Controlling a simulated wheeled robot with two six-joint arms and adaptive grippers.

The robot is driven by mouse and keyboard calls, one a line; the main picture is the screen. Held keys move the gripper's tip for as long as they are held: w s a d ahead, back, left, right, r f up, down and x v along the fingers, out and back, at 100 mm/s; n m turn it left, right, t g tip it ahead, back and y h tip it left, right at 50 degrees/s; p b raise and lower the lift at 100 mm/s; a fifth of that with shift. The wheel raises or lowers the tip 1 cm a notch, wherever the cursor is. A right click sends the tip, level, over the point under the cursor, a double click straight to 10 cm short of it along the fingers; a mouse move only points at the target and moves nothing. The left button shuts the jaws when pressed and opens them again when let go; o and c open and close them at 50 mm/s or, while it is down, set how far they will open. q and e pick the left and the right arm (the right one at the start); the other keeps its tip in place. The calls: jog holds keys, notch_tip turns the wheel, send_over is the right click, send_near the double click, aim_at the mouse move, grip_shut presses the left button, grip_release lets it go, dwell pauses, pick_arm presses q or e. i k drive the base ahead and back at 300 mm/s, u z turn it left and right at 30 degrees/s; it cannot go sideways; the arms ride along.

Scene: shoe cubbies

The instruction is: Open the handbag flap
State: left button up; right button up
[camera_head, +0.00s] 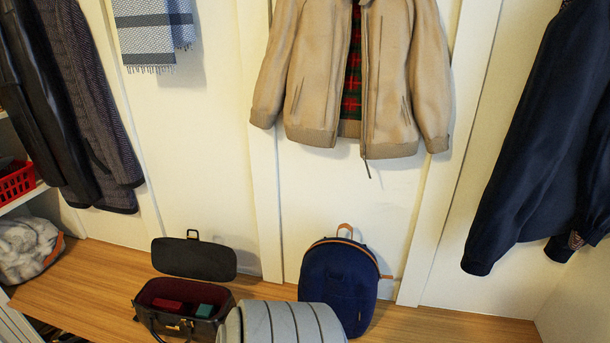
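The black handbag (208,328) sits on the wooden bench at the bottom, left of centre. Its top is open and its dark red inside shows. A red item (167,305) and a green item (205,311) lie in it. The black flap (194,260) stands raised behind the opening, with a small loop on its upper edge. The handbag's front is partly cut off by the bottom of the picture.
A grey-and-white bag (27,248) is at far left. A tan jacket (335,80) hangs above. The bench (460,326) is clear at right.

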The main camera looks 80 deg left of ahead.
aim_at(191, 257)
jog(key=z, duration=0.9)
jog(key=k, duration=2)
jog(key=u, duration=1.7)
